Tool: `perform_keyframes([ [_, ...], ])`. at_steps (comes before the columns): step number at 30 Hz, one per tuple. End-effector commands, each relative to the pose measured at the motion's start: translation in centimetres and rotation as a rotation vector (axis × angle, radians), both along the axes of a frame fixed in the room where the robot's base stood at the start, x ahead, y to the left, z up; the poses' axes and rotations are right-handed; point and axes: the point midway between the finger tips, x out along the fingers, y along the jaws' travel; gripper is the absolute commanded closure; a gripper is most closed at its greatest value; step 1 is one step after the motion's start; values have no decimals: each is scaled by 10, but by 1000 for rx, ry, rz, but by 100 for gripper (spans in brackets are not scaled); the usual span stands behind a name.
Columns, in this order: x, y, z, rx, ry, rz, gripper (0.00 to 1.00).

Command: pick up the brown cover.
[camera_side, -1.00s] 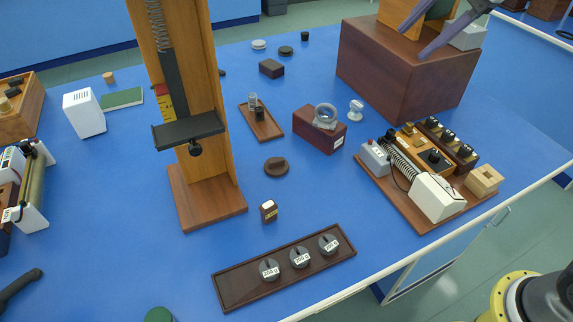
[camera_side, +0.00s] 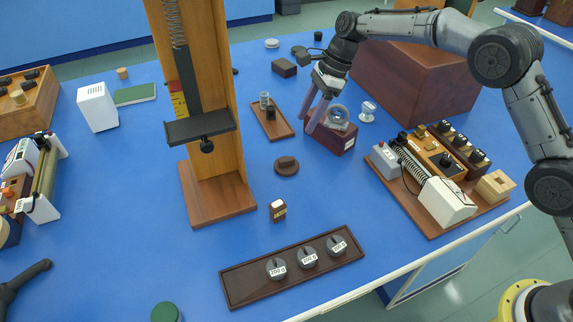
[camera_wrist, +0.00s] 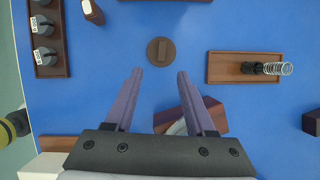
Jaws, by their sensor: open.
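The brown cover (camera_side: 286,166) is a small round disc with a raised bar handle, lying flat on the blue bench. It also shows in the wrist view (camera_wrist: 161,51), just beyond my fingertips and roughly centred between them. My gripper (camera_side: 307,118) is open and empty, its purple fingers pointing down. The cover is unobstructed and apart from the fingers.
The red box (camera_side: 342,140) stands close to my fingers. A tray (camera_side: 286,130) with a small coil and dark cylinder lies behind the cover. A tall wooden spring stand (camera_side: 215,190) is to its left.

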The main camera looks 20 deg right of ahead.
Motion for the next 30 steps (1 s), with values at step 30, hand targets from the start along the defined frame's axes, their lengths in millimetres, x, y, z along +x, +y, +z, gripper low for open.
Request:
perform_keyframes([
  [30,8,46,-120,0,0,2,45],
])
